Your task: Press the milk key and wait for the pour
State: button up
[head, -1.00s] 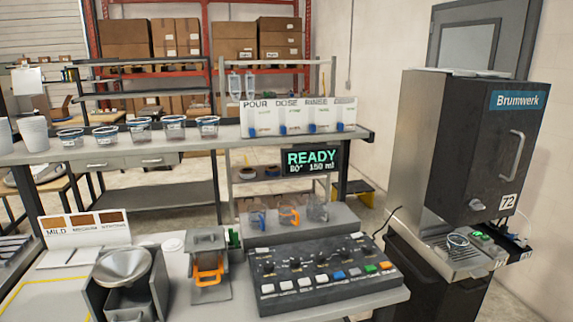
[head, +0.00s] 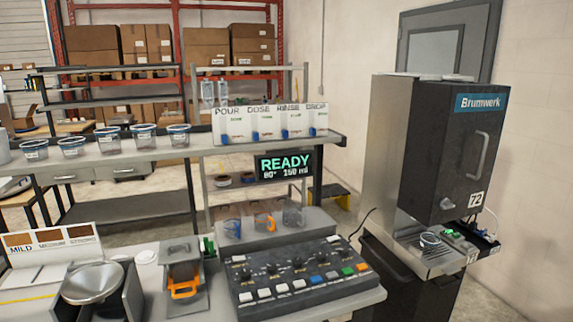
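A dark control panel (head: 284,258) lies on the near bench, with knobs and a front row of keys. Several keys are white, and at the right end are a blue key (head: 316,279), a grey key, a green key (head: 347,271) and an orange key (head: 362,267). The key labels are too small to read, so I cannot tell which is milk. A display (head: 285,165) behind the panel reads READY, 80° and 150 ml. My gripper is not in view.
A black Brumwerk machine (head: 440,160) stands at right. An orange-handled device (head: 184,272) and a metal funnel (head: 92,283) sit left of the panel. Lidded cups line the shelf behind.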

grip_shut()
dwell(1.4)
